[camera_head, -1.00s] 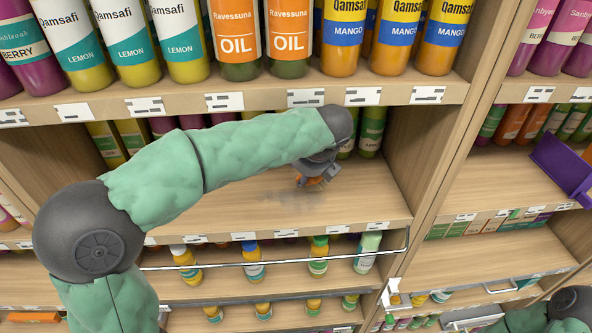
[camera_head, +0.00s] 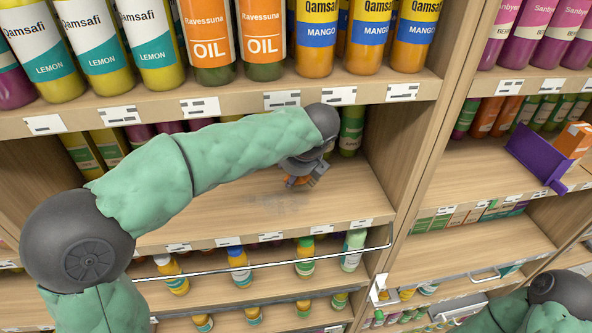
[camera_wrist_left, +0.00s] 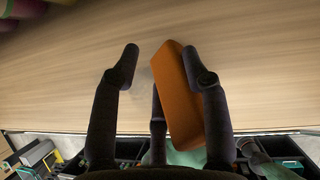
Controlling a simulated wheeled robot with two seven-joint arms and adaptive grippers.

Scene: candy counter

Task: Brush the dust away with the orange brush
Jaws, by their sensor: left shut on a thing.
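My left gripper (camera_head: 303,178) is low over the middle wooden shelf (camera_head: 190,213), shut on the orange brush (camera_head: 295,182). In the left wrist view the brush (camera_wrist_left: 180,95) is a tilted orange block between the dark fingers, against the right one. Its far end is close to the shelf board; I cannot tell whether it touches. The dust (camera_head: 272,202) is a faint grey smudge on the shelf, just left of and in front of the brush. My right gripper is outside the frames; only part of that arm shows at the lower right of the head view.
Bottles stand at the back of this shelf, including a green one (camera_head: 351,132) right beside the gripper. A shelf with large bottles hangs above. A metal rail (camera_head: 262,272) runs below the front edge. A purple container (camera_head: 535,152) and an orange box (camera_head: 575,139) are at the right.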

